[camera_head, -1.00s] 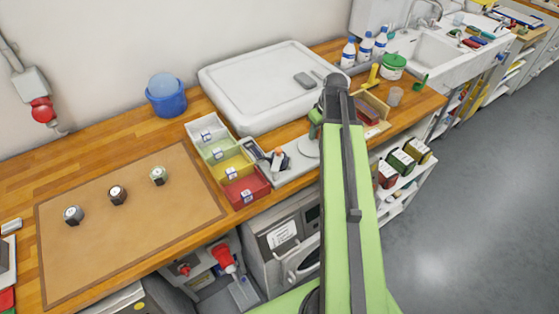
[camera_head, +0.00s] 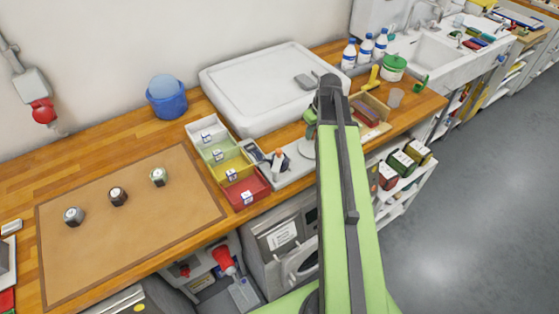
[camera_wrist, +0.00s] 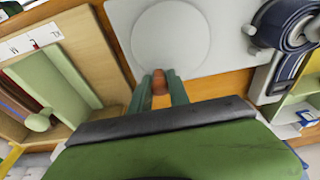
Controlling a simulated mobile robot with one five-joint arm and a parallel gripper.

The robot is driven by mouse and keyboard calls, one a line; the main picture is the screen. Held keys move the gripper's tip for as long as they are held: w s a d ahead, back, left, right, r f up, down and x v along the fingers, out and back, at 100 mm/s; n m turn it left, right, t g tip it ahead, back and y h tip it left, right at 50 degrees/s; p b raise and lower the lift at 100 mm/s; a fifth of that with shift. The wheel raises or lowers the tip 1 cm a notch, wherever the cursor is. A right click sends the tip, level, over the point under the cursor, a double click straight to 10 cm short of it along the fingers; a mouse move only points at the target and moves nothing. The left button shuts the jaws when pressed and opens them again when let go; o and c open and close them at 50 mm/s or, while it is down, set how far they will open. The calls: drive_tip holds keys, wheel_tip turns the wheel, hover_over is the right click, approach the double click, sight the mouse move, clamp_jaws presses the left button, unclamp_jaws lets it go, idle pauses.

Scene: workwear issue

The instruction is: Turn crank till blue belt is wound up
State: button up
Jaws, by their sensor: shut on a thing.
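My gripper (camera_wrist: 159,84) is shut on a small reddish-brown knob (camera_wrist: 159,80), which looks like the crank's handle. The crank's arm cannot be made out. Just beyond the fingertips is a pale round disc (camera_wrist: 170,38) on a light grey base plate (camera_wrist: 118,12). At the right of the wrist view is a dark blue coiled shape (camera_wrist: 285,22) with a grey lever, probably the belt on its winder; how much is wound cannot be told.
Colored bins (camera_head: 230,165) stand left of the plate, and a large white tray (camera_head: 262,90) stands behind it. A wooden box (camera_head: 371,112) is close on the right. The brown mat (camera_head: 130,235) holds several small rolls, with free room around them.

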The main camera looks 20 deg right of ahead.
sight(310, 154)
drive_tip(key=shift+w+a, duration=0.2)
drive_tip(key=shift+a, duration=1.35)
drive_tip(key=shift+s+a, duration=0.35)
drive_tip(key=shift+a, duration=0.35)
drive_tip(key=shift+s+a, duration=0.9)
drive_tip(key=shift+s, duration=1.15)
drive_tip(key=shift+s+d, duration=0.25)
drive_tip(key=shift+s, duration=0.6)
drive_tip(key=shift+o, duration=0.4)
drive_tip(key=shift+s+d, duration=0.5)
drive_tip(key=shift+d, duration=0.05)
drive_tip(key=shift+s+d, duration=0.25)
drive_tip(key=shift+d, duration=0.5)
drive_tip(key=shift+s+d, duration=0.2)
drive_tip(key=shift+d, duration=0.55)
drive_tip(key=shift+c, duration=0.4)
drive_tip(key=shift+w+d, duration=0.15)
drive_tip(key=shift+d, duration=0.65)
drive_tip(key=shift+w+d, duration=0.5)
drive_tip(key=shift+d, duration=0.2)
drive_tip(key=shift+w+d, duration=0.4)
drive_tip(key=shift+w, duration=0.3)
drive_tip(key=shift+w+d, duration=0.1)
drive_tip(key=shift+w, duration=0.7)
drive_tip(key=o, duration=0.8)
